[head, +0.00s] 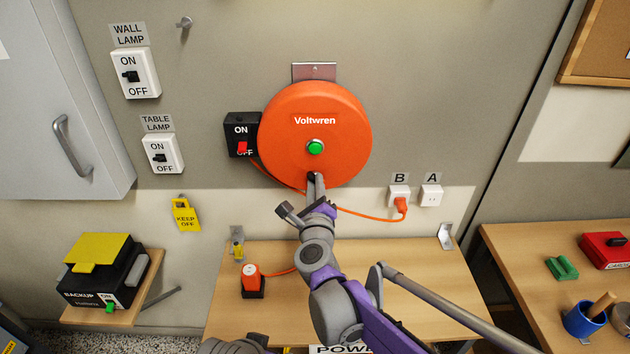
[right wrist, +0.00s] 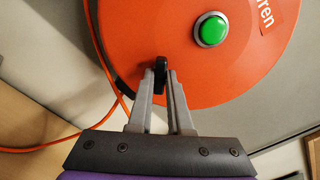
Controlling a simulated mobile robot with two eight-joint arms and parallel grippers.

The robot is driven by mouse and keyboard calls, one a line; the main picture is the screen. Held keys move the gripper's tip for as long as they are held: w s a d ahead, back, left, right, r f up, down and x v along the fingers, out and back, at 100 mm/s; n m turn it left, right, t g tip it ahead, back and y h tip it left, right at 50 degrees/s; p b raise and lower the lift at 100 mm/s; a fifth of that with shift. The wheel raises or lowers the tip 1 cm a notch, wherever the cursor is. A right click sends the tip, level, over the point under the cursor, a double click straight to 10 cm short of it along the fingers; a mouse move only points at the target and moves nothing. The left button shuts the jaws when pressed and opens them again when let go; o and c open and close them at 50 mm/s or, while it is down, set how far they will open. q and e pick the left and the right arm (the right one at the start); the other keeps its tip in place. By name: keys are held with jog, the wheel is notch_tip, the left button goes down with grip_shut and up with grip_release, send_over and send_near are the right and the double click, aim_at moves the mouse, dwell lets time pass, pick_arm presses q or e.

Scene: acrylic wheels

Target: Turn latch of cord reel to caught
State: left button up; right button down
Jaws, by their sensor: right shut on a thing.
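The cord reel (head: 284,130) is a round orange disc marked Voltwren on the wall, with a green button at its centre. It fills the top of the right wrist view (right wrist: 150,30). Its latch (right wrist: 160,84) is a small black lever near the reel's lower rim. My right gripper (right wrist: 160,74) is shut on the latch, one finger on each side. In the head view my right gripper (head: 316,180) is at the reel's bottom edge and mostly hides the latch.
A black ON/OFF switch box (head: 240,126) sits left of the reel. An orange cord (head: 362,215) runs to a plug in socket B (head: 399,193), beside socket A (head: 431,194). Below is a wooden table (head: 420,275) with an orange-and-black object (head: 252,282).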

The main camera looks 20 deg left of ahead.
jog(key=m+p, duration=0.1)
jog(key=m, duration=0.3)
jog(key=shift+m+p, duration=0.3)
jog(key=shift+p, duration=0.05)
